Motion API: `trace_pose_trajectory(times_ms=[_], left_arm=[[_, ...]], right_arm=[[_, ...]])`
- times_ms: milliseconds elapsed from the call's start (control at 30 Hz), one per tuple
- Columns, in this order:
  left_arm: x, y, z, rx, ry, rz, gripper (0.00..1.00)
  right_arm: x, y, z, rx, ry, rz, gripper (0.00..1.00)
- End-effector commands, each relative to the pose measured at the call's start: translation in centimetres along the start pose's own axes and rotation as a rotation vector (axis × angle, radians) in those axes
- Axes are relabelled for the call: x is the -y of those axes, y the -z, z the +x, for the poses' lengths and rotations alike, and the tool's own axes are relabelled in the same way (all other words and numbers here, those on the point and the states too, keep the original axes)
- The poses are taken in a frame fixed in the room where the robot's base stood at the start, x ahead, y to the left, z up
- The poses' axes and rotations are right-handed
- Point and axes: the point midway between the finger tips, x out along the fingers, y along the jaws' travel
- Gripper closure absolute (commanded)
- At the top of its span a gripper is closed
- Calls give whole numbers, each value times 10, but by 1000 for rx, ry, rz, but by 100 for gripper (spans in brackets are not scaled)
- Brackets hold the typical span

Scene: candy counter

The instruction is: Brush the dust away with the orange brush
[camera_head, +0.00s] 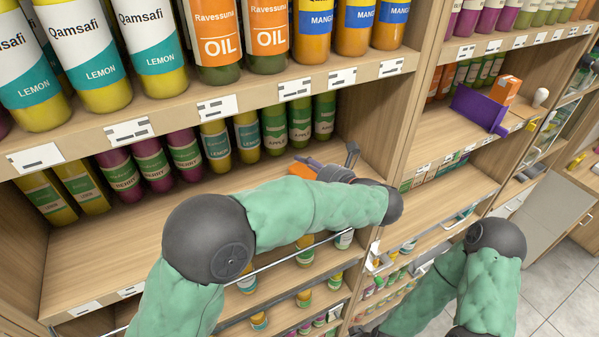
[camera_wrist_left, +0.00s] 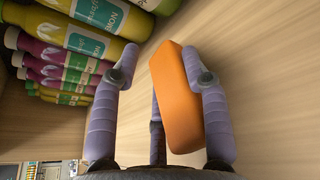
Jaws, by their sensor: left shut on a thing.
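An orange brush (camera_wrist_left: 178,95) shows in the left wrist view as a rounded orange block between the purple fingers of my left gripper (camera_wrist_left: 160,85), which is shut on it. Any bristles are hidden. In the head view my left gripper (camera_head: 315,164) reaches over the wooden shelf (camera_head: 130,232), in its right part near the green bottles. The orange brush (camera_head: 302,171) shows there only as a small patch, partly hidden by the gripper and arm. I cannot make out any dust on the shelf. My right arm shows at the lower right, but its gripper fingers are not visible.
Yellow, purple and green bottles (camera_head: 186,158) stand along the back of this shelf. Larger bottles (camera_head: 95,55) fill the shelf above. A wooden divider (camera_head: 405,115) bounds the right side. The front left of the shelf is clear.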

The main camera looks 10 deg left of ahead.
Motion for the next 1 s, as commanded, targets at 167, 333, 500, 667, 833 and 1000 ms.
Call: trace_pose_trajectory(times_ms=[167, 333, 500, 667, 833, 1000], left_arm=[[-5, 2, 2, -2, 0, 1, 100], [-16, 6, 6, -2, -2, 2, 100], [-26, 9, 10, -1, -2, 0, 100], [-36, 12, 14, 0, -1, -1, 100], [-43, 15, 16, 0, -1, -1, 100], [-46, 17, 18, 0, -1, 0, 100]], right_arm=[[0, 0, 0, 0, 0, 0, 59], [0, 0, 0, 0, 0, 0, 59], [0, 0, 0, 0, 0, 0, 59], [0, 0, 0, 0, 0, 0, 59], [0, 0, 0, 0, 0, 0, 59], [0, 0, 0, 0, 0, 0, 59]])
